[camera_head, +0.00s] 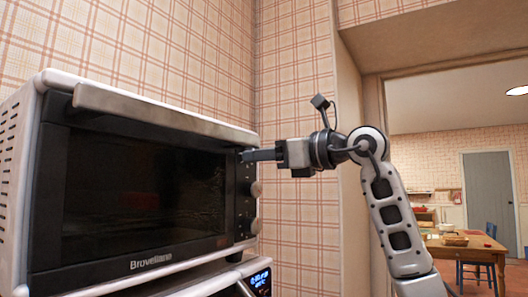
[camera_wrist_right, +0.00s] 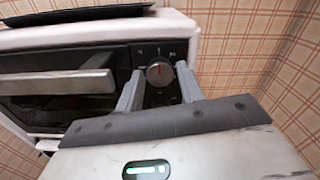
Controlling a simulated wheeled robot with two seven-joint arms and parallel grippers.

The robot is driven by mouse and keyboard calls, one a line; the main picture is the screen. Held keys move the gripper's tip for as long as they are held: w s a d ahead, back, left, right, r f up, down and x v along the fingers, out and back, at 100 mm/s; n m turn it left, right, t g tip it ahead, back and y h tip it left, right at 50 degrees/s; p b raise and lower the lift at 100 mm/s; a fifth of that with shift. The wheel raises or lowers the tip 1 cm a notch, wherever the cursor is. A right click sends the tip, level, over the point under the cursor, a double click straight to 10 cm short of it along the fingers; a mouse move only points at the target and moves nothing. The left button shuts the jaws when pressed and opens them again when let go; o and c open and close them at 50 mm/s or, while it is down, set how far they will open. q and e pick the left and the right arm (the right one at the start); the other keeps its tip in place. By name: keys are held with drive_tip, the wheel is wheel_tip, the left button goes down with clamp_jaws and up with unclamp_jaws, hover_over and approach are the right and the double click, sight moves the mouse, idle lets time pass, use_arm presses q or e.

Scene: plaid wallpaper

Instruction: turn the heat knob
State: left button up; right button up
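A toaster oven (camera_head: 140,190) with a dark glass door fills the left of the head view. Its control panel with knobs is on the right side of its front. In the wrist view a round grey knob (camera_wrist_right: 158,73) with a red mark shows between the fingertips of my right gripper (camera_wrist_right: 159,84). The fingers are open, one on each side of it, with gaps. In the head view my right gripper (camera_head: 250,155) is at the upper panel and hides that knob. Below it, a middle knob (camera_head: 256,188) and a lower knob (camera_head: 256,225) are visible. My left gripper is not in view.
The oven door handle (camera_head: 150,112) sticks out along the top front. A plaid wall (camera_head: 295,225) stands behind. A doorway at right shows a wooden table (camera_head: 465,247) far off.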

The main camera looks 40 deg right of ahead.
drive_tip(key=c, duration=0.7)
